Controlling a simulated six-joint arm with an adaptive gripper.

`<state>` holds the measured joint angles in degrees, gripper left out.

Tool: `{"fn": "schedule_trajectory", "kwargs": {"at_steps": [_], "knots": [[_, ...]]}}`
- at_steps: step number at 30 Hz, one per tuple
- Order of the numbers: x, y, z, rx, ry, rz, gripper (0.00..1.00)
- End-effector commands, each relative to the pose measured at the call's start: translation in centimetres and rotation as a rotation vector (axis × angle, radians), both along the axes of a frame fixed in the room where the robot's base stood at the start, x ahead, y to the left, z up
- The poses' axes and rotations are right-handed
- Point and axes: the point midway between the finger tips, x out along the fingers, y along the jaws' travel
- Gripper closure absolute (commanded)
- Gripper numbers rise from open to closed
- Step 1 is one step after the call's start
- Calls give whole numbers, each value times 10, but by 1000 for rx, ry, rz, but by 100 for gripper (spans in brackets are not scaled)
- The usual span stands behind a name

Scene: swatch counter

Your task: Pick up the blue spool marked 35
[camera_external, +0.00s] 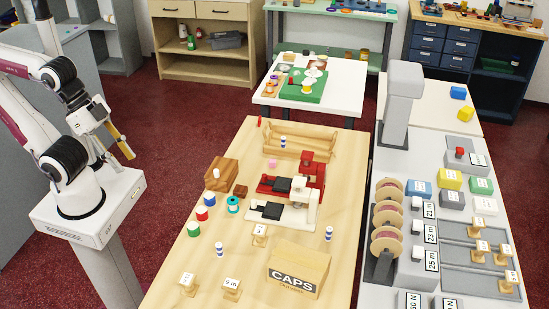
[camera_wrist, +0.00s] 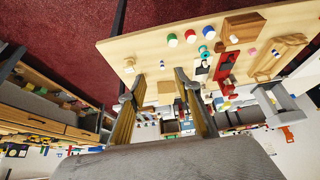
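A blue spool (camera_external: 209,200) with a white top stands upright on the wooden table's left side, at the back of a short row. A red spool (camera_external: 202,214) and a green spool (camera_external: 193,230) stand in front of it. The blue spool (camera_wrist: 209,33) also shows near the top of the wrist view. No number on it is legible. My gripper (camera_external: 122,147) hangs left of the table, well apart from the spools. In the wrist view its two yellowish fingers (camera_wrist: 158,82) are spread with nothing held between them.
A teal spool (camera_external: 233,204) stands just right of the blue one. A brown wooden block (camera_external: 222,172) is behind it. A red machine (camera_external: 311,176) and a CAPS box (camera_external: 299,270) stand further right. Bare wood lies around the front left spools.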

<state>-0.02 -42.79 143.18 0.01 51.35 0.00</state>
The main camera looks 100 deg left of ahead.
Motion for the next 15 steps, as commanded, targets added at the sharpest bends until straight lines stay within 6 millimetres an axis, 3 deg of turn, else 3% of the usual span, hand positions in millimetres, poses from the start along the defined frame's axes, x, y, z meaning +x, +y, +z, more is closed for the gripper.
{"fn": "schedule_trajectory", "kwargs": {"at_steps": [8, 15], "knots": [[27, 2, 3, 0, -24, 8, 67], [76, 6, 6, 0, -75, 21, 67]]}}
